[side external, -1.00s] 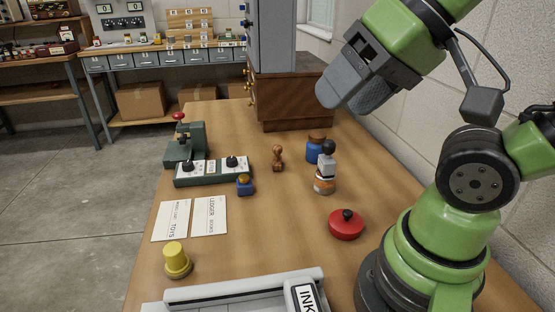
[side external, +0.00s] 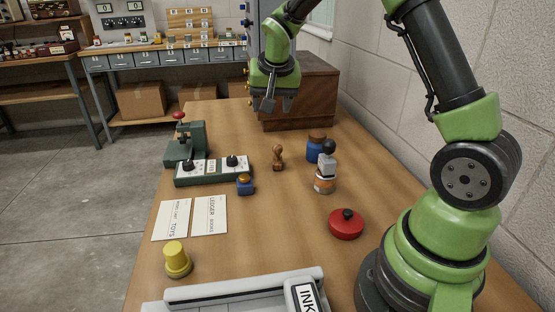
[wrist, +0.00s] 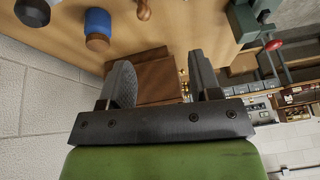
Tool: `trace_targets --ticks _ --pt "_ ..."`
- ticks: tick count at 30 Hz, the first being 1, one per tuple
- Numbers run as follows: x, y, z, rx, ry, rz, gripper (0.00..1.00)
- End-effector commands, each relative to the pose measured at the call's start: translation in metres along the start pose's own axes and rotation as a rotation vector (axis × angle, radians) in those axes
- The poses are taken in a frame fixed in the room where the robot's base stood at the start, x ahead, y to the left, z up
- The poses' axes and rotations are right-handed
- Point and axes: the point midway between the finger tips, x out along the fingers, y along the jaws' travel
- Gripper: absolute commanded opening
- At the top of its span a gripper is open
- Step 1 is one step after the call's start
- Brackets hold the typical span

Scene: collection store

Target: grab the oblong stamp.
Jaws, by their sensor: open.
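Several knobbed, stamp-like things stand on the wooden table. My gripper (side external: 277,104) is open and empty, high above the table's far part, beyond these things. In the wrist view the fingers (wrist: 162,75) are apart with nothing between them.
A blue jar with a brown lid (side external: 316,147) stands close behind the grey block. A brown cabinet (side external: 310,90) stands behind.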

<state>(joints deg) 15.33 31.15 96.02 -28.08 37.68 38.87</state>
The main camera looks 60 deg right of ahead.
Motion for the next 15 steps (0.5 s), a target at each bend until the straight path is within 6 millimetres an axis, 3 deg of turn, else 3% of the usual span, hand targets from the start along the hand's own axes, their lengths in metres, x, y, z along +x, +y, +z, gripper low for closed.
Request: trace_targets --ticks 1,6,15 --pt "0.028 0.004 -0.004 0.019 -0.009 0.031 0.57" --pt "0.088 0.016 -0.011 0.068 -0.011 0.09 0.57" --pt "0.136 0.026 -0.011 0.089 -0.013 0.114 0.57"
